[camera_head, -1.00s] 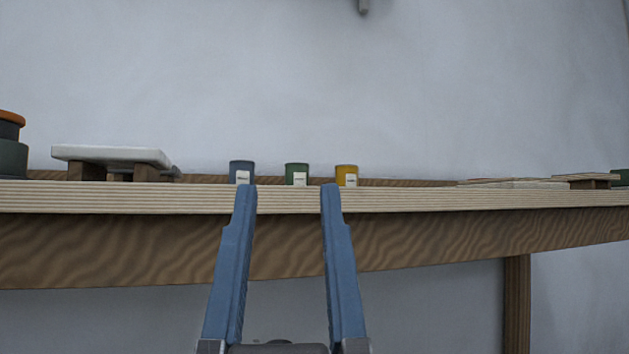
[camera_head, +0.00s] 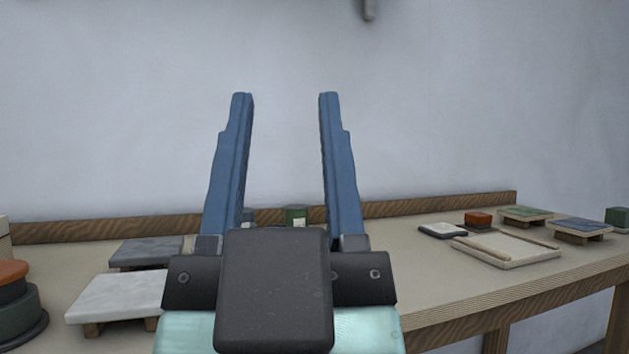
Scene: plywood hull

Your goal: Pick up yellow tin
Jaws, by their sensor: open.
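The yellow tin does not show now; my gripper's right finger and body cover part of the table where it may stand. A green tin (camera_head: 295,214) with a pale label shows between my fingers, near the back of the table. A small part of a blue-grey tin (camera_head: 249,215) shows just right of the left finger. My gripper (camera_head: 285,96) is open and empty, its two blue fingers pointing up in front of the wall, nearer to me than the tins.
The table (camera_head: 420,290) has a raised wooden back edge (camera_head: 430,207). At left are a white slab on feet (camera_head: 118,297), a grey slab (camera_head: 147,252) and a round green and orange stack (camera_head: 14,300). At right are a pale tray (camera_head: 505,249), an orange-brown block (camera_head: 478,219) and small raised boards (camera_head: 581,229).

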